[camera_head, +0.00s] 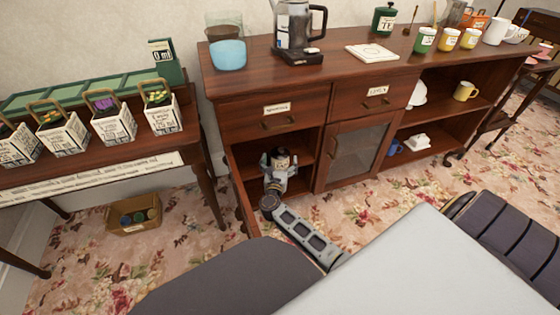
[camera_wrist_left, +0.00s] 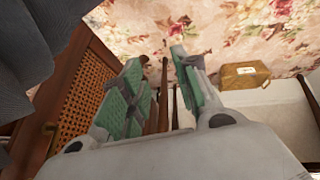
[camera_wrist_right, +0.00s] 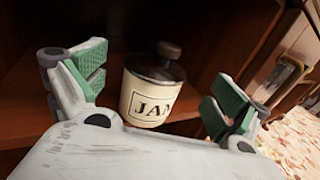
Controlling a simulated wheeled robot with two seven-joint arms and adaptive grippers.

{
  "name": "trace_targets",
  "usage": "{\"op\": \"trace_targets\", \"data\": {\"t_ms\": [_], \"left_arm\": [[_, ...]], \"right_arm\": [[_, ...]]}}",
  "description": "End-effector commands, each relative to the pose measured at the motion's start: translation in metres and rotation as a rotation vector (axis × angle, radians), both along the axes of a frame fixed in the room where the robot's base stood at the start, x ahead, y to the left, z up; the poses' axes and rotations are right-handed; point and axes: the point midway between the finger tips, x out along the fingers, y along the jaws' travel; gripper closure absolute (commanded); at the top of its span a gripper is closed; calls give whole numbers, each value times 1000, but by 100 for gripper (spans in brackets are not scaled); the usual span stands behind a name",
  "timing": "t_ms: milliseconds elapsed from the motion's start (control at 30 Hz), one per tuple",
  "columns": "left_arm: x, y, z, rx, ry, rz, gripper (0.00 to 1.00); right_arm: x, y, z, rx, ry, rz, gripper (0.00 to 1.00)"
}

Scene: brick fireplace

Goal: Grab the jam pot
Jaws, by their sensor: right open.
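The jam pot (camera_wrist_right: 150,92) is cream with dark "JAM" lettering and a dark knobbed lid. It stands in the open left compartment of the wooden sideboard (camera_head: 330,84). In the head view the pot (camera_head: 281,154) is partly hidden by my right gripper (camera_head: 279,166). My right gripper also shows in the right wrist view (camera_wrist_right: 165,85); its green-padded fingers are spread on either side of the pot, with gaps visible. My left gripper (camera_wrist_left: 160,85) is open and empty above the floor; it is not clearly seen in the head view.
An open door (camera_head: 240,190) hangs at the compartment's left side. A table (camera_head: 190,160) with several seed boxes stands at the left, with a small crate (camera_head: 133,230) on the floor below.

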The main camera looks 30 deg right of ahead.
Motion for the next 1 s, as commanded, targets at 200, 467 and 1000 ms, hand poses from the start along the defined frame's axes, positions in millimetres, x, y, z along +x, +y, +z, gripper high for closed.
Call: {"op": "trace_targets", "data": {"t_ms": [200,467,1000], "left_arm": [[1,0,3,-2,-4,0,69],[3,-2,0,-11,-14,2,69],[1,-8,-35,-57,-51,25,69]], "right_arm": [[0,0,0,-1,1,0,2],[8,-5,-1,-2,0,0,2],[42,-29,-2,-2,1,0,2]]}}
